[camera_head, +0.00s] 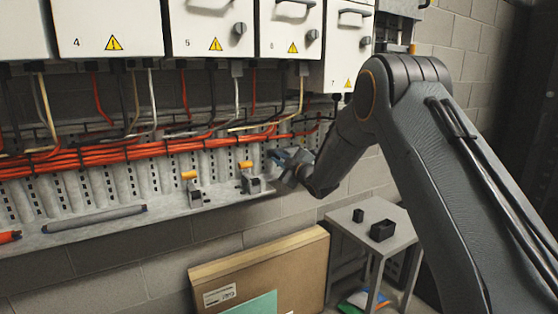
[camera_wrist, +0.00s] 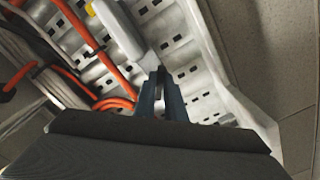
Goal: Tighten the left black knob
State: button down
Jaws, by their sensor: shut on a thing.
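My gripper (camera_head: 275,157) is in front of the perforated rail, just right of the right grey bracket with an orange top (camera_head: 246,165). In the wrist view its blue fingers (camera_wrist: 162,88) are close together by the end of a light grey part with a yellow top (camera_wrist: 118,28). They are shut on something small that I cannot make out. A similar orange-topped bracket (camera_head: 189,175) stands further left, apart from my gripper. Dark knobs show on the cabinet doors above: a left one (camera_head: 239,29), a middle one (camera_head: 312,36) and a right one (camera_head: 365,42). I cannot tell which knob the task means.
Orange cables (camera_head: 130,148) run along the metal rail (camera_head: 110,185). A grey rod (camera_head: 94,219) lies on its ledge. A cardboard box (camera_head: 290,265) leans below. A small table (camera_head: 365,215) holds two black items. My arm fills the right side.

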jog(key=shift+m, duration=0.9)
jog(key=c, duration=1.8)
grip_release()
jog(key=v, duration=0.7)
jog(key=shift+s+d, duration=0.25)
jog(key=shift+s, duration=0.1)
